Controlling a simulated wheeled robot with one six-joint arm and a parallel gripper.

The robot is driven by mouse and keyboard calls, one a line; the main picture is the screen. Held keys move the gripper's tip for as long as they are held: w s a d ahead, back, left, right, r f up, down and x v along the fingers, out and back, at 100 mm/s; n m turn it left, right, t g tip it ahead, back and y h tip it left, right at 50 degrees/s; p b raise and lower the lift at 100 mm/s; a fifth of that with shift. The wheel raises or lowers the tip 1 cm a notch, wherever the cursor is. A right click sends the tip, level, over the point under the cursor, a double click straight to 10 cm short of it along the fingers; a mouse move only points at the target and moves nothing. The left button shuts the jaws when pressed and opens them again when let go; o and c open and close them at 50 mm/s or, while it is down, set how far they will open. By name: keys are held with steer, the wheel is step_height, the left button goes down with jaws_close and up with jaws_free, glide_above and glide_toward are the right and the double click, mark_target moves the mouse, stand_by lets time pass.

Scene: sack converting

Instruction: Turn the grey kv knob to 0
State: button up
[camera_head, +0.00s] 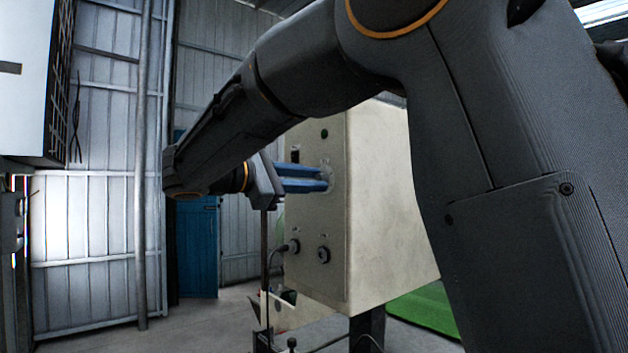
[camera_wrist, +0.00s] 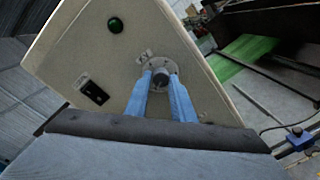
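The grey kv knob (camera_wrist: 160,79) sits on a pale round dial plate on the cream cabinet's face, with a "KV" label (camera_wrist: 145,56) beside it in the wrist view. My gripper (camera_wrist: 160,77) has two blue fingers, one on each side of the knob, with their tips at the dial. The fingers appear closed against the knob's sides. In the head view my gripper (camera_head: 326,179) reaches the panel from the left, and its fingers hide the knob. The knob's pointer and the dial's numbers are too small to read.
The cream cabinet (camera_head: 375,210) carries a green lamp (camera_wrist: 115,25), a black switch (camera_wrist: 93,92) and two round fittings (camera_head: 323,254) lower down. A cable runs from one fitting. A blue door (camera_head: 197,245) stands behind. A green surface (camera_head: 425,308) lies right of the cabinet.

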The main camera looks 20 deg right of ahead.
steer(key=o, duration=0.3)
steer(key=shift+w+a, duration=0.1)
steer(key=shift+a, duration=0.15)
steer(key=shift+o, duration=0.4)
steer(key=shift+d, duration=0.15)
steer(key=b+v, duration=0.3)
steer(key=v, duration=0.5)
steer(key=shift+d, duration=0.1)
